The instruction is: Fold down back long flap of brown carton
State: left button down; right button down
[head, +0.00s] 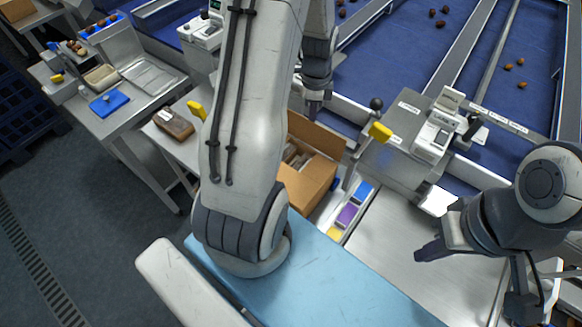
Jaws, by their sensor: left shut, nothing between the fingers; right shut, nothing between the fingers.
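The brown carton (308,192) stands in the middle of the head view, partly hidden on its left by my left arm. Its back long flap (318,134) is raised and leans outward. Packed items show inside the open top. My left gripper (314,106) points down just behind and above the back flap, its fingers shut and empty. I cannot tell whether it touches the flap. My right gripper (428,254) is shut and empty over the steel table at the right, well apart from the carton.
A steel bench (410,285) with a labelling device (436,135) lies right of the carton. Blue, purple and yellow blocks (348,214) sit beside the carton. Blue conveyor lanes (400,60) run behind. A side table (125,115) with trays stands at the left.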

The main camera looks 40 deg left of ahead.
pick_arm(q)
jog(key=shift+s+d+r, duration=0.1)
jog(key=shift+s, duration=1.15)
jog(key=shift+s+d+r, duration=0.1)
jog(key=shift+s, duration=1.1)
jog(key=shift+a, duration=0.1)
jog(key=s, duration=0.2)
jog(key=shift+s, duration=0.4)
jog(key=shift+f, duration=0.15)
